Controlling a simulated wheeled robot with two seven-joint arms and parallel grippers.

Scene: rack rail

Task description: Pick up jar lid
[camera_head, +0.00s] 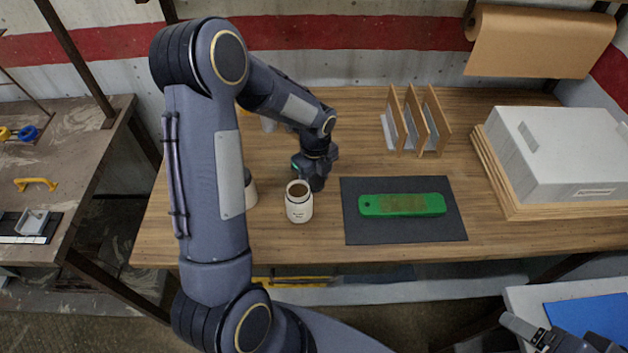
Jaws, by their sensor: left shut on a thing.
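A white jar (299,206) with a dark label stands upright on the wooden bench, its top open and brown inside. My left gripper (314,183) is just behind and to the right of the jar, pointing down low over the bench. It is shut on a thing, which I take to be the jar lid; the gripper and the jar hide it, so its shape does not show. My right gripper (540,336) is at the bottom right corner, partly cut off by the frame, and its jaw opening is unclear.
A green bar (402,204) lies on a dark mat (405,235) right of the jar. Wooden dividers (428,122) stand behind it. A large white box (560,150) is at the right. Another pale container (250,190) is partly hidden by my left arm.

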